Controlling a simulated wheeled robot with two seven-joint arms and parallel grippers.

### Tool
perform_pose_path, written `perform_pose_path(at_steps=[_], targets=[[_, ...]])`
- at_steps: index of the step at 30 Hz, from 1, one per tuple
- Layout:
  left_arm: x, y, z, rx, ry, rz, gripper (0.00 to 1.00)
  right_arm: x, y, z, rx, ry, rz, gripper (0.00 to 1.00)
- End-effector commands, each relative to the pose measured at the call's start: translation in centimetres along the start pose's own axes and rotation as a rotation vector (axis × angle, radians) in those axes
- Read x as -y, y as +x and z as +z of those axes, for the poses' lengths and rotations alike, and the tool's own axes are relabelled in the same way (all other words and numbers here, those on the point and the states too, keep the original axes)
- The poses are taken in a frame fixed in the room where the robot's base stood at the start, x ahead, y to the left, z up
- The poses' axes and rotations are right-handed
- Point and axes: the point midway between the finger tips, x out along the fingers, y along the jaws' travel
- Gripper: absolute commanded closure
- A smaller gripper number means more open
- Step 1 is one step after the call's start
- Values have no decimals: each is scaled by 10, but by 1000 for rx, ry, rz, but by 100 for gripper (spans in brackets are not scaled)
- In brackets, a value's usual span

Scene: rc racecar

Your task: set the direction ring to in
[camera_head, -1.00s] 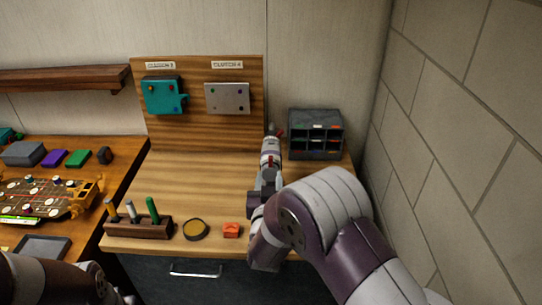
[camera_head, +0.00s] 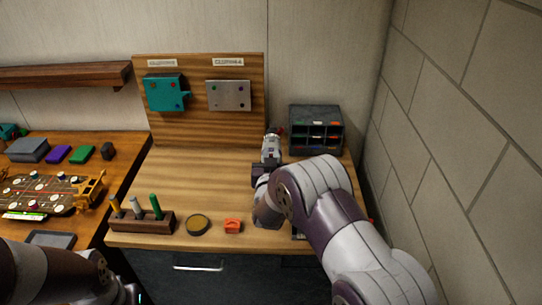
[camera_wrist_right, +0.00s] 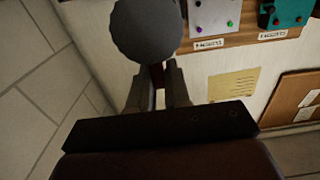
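My right gripper (camera_head: 271,143) is over the back right of the wooden bench, in front of the dark bin organizer. In the right wrist view its two fingers (camera_wrist_right: 157,88) stand on either side of a dark red part. A large round grey end (camera_wrist_right: 147,30) sits at the fingertips and hides them; together these look like a held tool. I cannot make out a direction ring or its setting. Part of my left arm (camera_head: 60,275) shows at the lower left; its fingers are not clear.
A dark bin organizer (camera_head: 316,130) stands at the back right near the brick wall. A board (camera_head: 198,125) carries a teal box (camera_head: 166,92) and a silver plate (camera_head: 229,95). A tool rack (camera_head: 146,221), round tin (camera_head: 198,224) and orange block (camera_head: 233,226) line the front edge. The bench middle is clear.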

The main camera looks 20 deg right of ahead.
Motion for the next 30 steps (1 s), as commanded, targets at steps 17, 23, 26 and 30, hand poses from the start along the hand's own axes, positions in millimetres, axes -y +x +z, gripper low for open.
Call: perform_pose_path(at_steps=[17, 23, 26, 30], targets=[[0, 43, 5, 0, 0, 0, 57, -11, 0, 7, -4, 219, -1, 100], [0, 65, 8, 0, 0, 0, 57, -18, 0, 9, -2, 352, -1, 100], [0, 74, 9, 0, 0, 0, 57, -21, 0, 9, -3, 409, -1, 100], [0, 84, 10, 0, 0, 0, 57, -24, 0, 9, -2, 469, -1, 100]])
